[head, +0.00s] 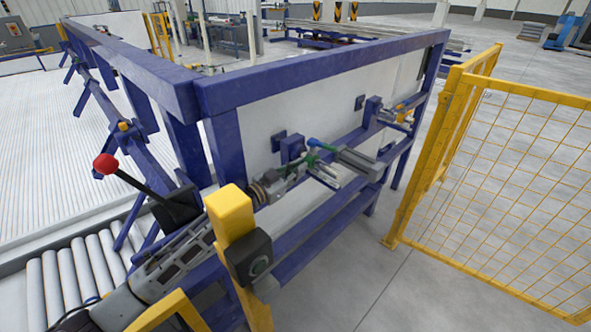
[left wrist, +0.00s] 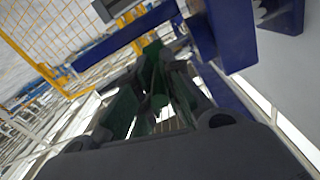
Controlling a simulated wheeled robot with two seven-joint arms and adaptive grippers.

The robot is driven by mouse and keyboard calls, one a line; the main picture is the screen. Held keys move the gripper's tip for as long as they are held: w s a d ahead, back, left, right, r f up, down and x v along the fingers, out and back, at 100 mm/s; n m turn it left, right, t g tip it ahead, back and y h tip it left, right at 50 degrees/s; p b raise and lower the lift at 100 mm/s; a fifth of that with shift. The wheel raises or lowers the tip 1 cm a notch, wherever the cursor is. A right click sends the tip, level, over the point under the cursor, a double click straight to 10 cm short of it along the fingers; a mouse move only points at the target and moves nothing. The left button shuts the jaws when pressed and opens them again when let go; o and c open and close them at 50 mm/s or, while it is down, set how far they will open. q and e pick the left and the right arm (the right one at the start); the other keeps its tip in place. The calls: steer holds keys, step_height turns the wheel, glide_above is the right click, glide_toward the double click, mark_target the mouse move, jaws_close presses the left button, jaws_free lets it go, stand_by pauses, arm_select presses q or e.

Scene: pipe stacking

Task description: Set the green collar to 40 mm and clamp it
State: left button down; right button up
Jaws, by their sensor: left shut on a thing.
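My left arm reaches in from the lower left of the head view to the blue frame's rail. My left gripper (head: 318,166) is at a small green part, which I take for the green collar (head: 311,159). In the left wrist view, my left gripper (left wrist: 152,68) is shut on the green collar (left wrist: 152,48) between its dark fingers. A blue-tipped handle (head: 318,145) shows just beside the collar. The fingers hide much of the collar, and I cannot read any scale. My right gripper is not in view.
A blue frame (head: 310,76) with pale panels surrounds the rail. A grey block (head: 357,162) lies just right of the gripper. A second clamp-like fitting (head: 396,117) sits farther right. A yellow post (head: 232,215) stands in front of my arm. A yellow mesh fence (head: 520,170) stands at right.

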arm_select(q)
steer(key=shift+f, duration=0.2)
steer(key=c, duration=1.5)
jaws_free()
steer(key=shift+s, duration=0.1)
steer(key=shift+o, duration=0.2)
steer(key=shift+a, duration=0.1)
steer(key=shift+s+a, duration=0.35)
steer(key=shift+a, duration=0.2)
steer(key=v, duration=1)
steer(key=shift+s+r, duration=0.2)
steer(key=shift+s, duration=0.05)
